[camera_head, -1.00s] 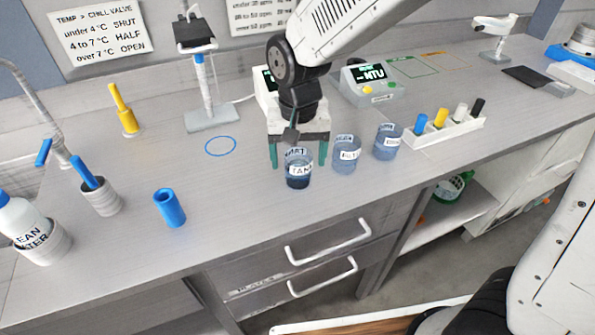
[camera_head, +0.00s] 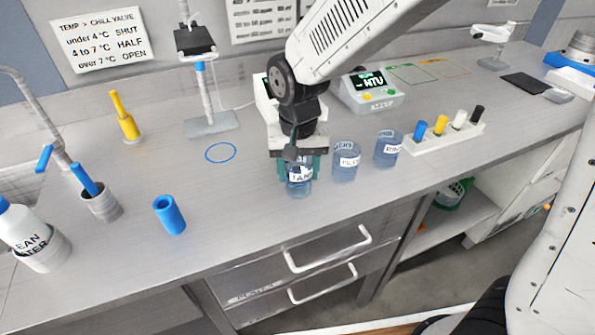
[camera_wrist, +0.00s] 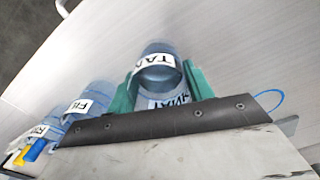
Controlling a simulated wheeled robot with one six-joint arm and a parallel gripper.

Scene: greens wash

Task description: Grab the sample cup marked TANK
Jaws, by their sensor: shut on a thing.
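The sample cup marked TANK (camera_head: 299,188) is a clear bluish cup with a white label, upright near the front of the bench. My gripper (camera_head: 300,168) has its green fingers on both sides of this cup and is shut on it. The wrist view shows the TANK cup (camera_wrist: 160,60) between the two green fingers (camera_wrist: 160,90). I cannot tell whether its base is off the bench. Two similar labelled cups, one in the middle (camera_head: 346,160) and one at the right (camera_head: 388,148), stand to its right.
A rack (camera_head: 445,135) with blue, yellow, white and black pegs is right of the cups. A blue cylinder (camera_head: 169,214) stands to the left. A blue ring (camera_head: 220,152) marks bare bench behind it. A meter (camera_head: 368,92) stands behind the cups.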

